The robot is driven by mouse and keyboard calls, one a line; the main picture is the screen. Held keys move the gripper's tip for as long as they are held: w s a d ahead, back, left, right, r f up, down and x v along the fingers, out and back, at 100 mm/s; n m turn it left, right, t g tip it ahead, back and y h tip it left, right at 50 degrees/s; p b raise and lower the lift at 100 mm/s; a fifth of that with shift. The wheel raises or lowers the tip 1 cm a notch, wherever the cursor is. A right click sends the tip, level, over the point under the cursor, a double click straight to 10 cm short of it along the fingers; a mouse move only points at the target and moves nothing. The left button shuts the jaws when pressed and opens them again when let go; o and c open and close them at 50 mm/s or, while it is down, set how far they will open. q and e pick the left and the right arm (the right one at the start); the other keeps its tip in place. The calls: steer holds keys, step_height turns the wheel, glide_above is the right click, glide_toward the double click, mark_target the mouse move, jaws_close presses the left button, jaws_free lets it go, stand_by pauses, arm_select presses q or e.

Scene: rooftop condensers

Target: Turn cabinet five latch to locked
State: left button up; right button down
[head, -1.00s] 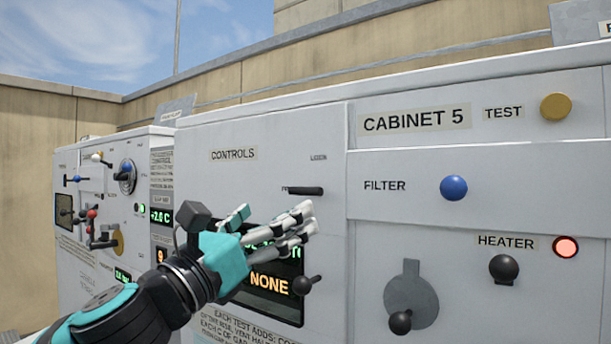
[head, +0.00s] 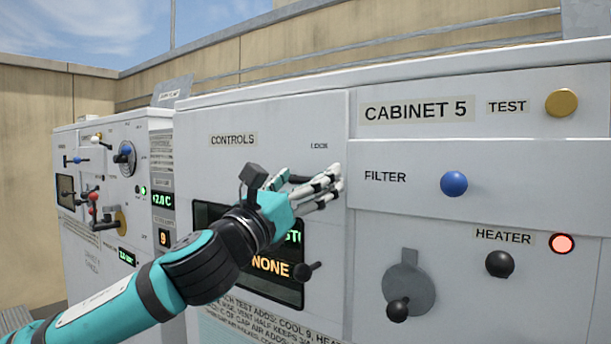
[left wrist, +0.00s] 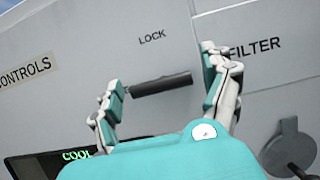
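The cabinet five latch is a dark horizontal bar handle (left wrist: 162,85) on the white panel, below the LOCK label (left wrist: 152,37) in the left wrist view. In the head view, the handle (head: 299,179) is partly hidden behind my left gripper (head: 310,181). The left gripper is open, with one finger near each end of the handle in the left wrist view. I cannot tell whether either finger touches it. The CABINET 5 label (head: 416,110) is to the right. My right gripper is not in view.
A display (head: 270,268) and a small black knob (head: 308,271) are below the left gripper. To the right are a blue filter knob (head: 454,184), a grey rotary plate (head: 408,275), a black heater knob (head: 500,264) and a lit red lamp (head: 562,244).

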arm_select(q)
steer(key=c, duration=0.8)
steer(key=shift+n+y, duration=0.3)
steer(key=shift+n, duration=0.3)
steer(key=n+t+y, duration=0.1)
steer(key=n, duration=0.3)
steer(key=shift+y, duration=0.4)
steer(key=n+y, duration=0.2)
steer(key=n, duration=0.2)
steer(key=n+y, duration=0.2)
steer(key=n, duration=0.1)
steer(key=shift+r+n+t, duration=0.1)
steer(key=shift+n+t, duration=0.2)
steer(key=shift+n, duration=0.1)
steer(key=n+y, duration=0.1)
steer(key=n, duration=0.1)
steer(key=n+p, duration=0.1)
steer(key=n, duration=0.2)
steer(key=shift+g+y, duration=0.4)
steer(key=shift+r+n+g+y+p, duration=0.1)
steer(key=shift+n+g+y+p, duration=0.2)
steer(key=shift+n, duration=0.75)
steer(key=shift+n+g+y+p, duration=0.2)
steer(key=shift+n+g+p, duration=0.15)
steer(key=shift+n, duration=1)
